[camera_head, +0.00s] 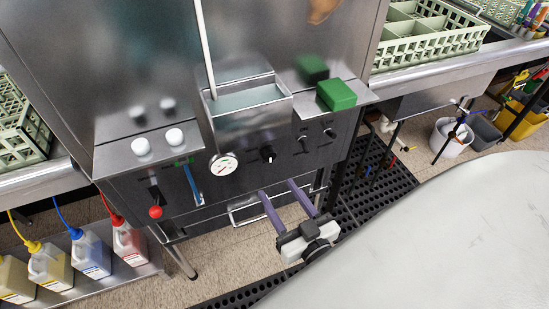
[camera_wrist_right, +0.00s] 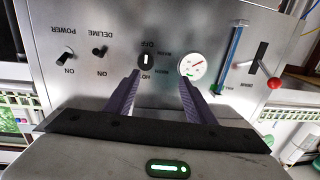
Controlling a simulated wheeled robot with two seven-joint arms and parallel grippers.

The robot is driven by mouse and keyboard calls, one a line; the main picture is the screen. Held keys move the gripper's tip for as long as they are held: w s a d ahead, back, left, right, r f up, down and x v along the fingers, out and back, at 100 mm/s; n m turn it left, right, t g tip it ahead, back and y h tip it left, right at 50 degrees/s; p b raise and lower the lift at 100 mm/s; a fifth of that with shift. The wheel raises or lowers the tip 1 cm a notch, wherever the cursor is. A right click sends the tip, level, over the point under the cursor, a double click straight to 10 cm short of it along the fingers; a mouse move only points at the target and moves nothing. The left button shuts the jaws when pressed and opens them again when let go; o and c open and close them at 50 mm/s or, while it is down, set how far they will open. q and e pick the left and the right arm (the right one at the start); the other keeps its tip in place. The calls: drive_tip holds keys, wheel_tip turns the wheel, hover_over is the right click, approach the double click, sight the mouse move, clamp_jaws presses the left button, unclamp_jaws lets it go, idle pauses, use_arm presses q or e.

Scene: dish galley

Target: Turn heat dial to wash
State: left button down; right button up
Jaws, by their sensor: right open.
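The heat dial (camera_head: 267,153) is a small black knob on the steel front panel, right of the round gauge in the head view. In the right wrist view the dial (camera_wrist_right: 147,61) appears upside down with a white vertical mark. OFF is printed above it there, with other labels around it that are hard to read. My right gripper (camera_head: 276,187) is open and empty, with its purple fingers pointing at the panel below the dial. In the wrist view its fingertips (camera_wrist_right: 159,74) lie either side of the dial's lower edge, seemingly short of it. My left gripper is not in view.
The round gauge (camera_head: 223,165) sits beside the dial. Two other black knobs (camera_head: 303,141) are to its right. A blue strip (camera_head: 193,185) and a red-ball lever (camera_head: 155,211) are left. A green block (camera_head: 336,94) sits above. A metal handle (camera_head: 245,213) is below.

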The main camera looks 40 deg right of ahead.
sight(270, 156)
drive_tip(key=w+d, duration=0.1)
drive_tip(key=w, duration=0.2)
drive_tip(key=w+d+h, duration=0.1)
drive_tip(key=w+d, duration=0.1)
drive_tip(key=w, duration=0.1)
drive_tip(key=w+d+m+h, duration=0.1)
drive_tip(key=w, duration=0.3)
drive_tip(key=shift+d+r, duration=0.15)
drive_tip(key=shift+d, duration=0.2)
drive_tip(key=c, duration=1)
